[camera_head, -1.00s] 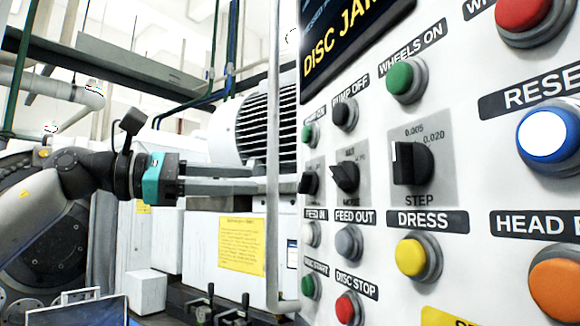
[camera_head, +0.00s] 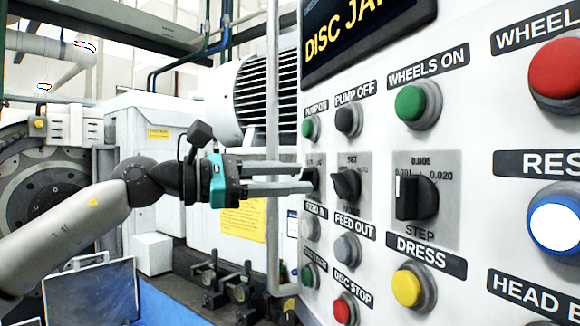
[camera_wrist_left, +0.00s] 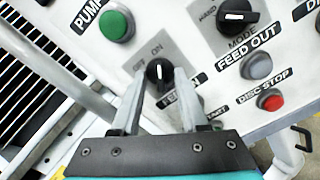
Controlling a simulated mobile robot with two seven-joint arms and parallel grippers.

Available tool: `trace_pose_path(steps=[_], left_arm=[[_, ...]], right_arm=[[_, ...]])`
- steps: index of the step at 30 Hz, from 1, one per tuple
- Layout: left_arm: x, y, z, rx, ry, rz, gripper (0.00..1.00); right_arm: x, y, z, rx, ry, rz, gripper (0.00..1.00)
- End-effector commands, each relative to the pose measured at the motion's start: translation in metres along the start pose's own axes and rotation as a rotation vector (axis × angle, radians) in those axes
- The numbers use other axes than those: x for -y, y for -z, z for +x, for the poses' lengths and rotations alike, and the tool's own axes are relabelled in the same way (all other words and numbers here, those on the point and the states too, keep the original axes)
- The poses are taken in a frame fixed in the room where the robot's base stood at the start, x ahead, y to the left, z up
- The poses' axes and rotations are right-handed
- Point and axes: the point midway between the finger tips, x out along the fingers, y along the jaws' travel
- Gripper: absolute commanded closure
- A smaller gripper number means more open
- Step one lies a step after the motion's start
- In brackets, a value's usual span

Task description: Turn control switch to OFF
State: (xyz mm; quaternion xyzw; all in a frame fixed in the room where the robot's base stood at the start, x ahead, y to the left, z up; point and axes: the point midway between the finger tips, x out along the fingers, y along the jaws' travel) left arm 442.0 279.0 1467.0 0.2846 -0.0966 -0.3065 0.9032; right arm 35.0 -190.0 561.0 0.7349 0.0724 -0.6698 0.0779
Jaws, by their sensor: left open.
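The control switch (camera_head: 311,179) is a small black knob on a grey plate at the left part of the white panel. In the left wrist view the knob (camera_wrist_left: 158,76) shows a white mark pointing up toward ON; OFF is to the left. My left gripper (camera_head: 306,180) is open, its fingertips at the knob. In the left wrist view the left gripper (camera_wrist_left: 160,84) has one finger on each side of the knob, with a gap visible; contact is unclear. In the head view the fingers partly hide the knob. My right gripper is not in view.
A black MODE knob (camera_head: 346,184) and a STEP knob (camera_head: 416,195) are to the right. A green button (camera_head: 311,129) is above, and a FEED IN button (camera_head: 309,229) is below. A vertical grey pipe (camera_head: 272,130) stands close to the fingers.

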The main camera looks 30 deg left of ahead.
Motion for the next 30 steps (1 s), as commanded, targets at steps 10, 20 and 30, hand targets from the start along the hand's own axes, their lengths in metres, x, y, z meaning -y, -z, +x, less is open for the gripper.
trace_pose_path(steps=[10,20,30], left_arm=[[0.0005,0.0002,0.0018,0.0,0.0,0.001,0.56],[0.0002,0.0001,0.0016,0.0,0.0,0.0,0.92],[0.0003,0.0001,0.0016,0.0,0.0,0.001,1.0]], right_arm=[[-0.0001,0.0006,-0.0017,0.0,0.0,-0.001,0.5],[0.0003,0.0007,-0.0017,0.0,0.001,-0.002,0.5],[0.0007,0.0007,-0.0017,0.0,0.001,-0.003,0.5]])
